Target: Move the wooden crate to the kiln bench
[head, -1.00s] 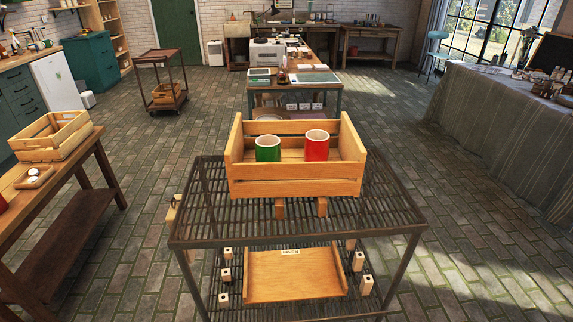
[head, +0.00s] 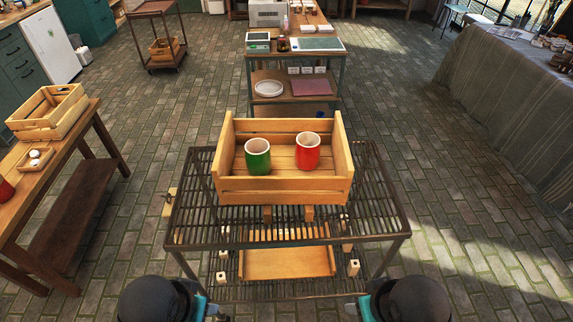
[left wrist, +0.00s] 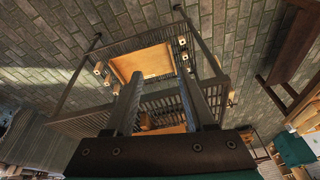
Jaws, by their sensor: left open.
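The wooden crate (head: 284,190) sits upright on the top shelf of a dark metal rack (head: 385,215). A green mug (head: 258,162) and a red mug (head: 307,157) stand inside it. In the left wrist view my left gripper (left wrist: 157,76) is open and empty, below the crate's level in the head view or in front of the rack; its exact distance is unclear. Dark parts of both my arms show at the bottom of the head view. My right gripper's fingers do not show. I cannot tell which bench is the kiln bench.
A wooden board (head: 287,263) and small blocks lie on the rack's lower shelf. A wooden table (head: 75,135) with another crate (head: 48,112) stands left. A work table (head: 295,70) stands behind the rack. A cloth-covered table (head: 510,120) stands right. Brick floor is clear on both sides.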

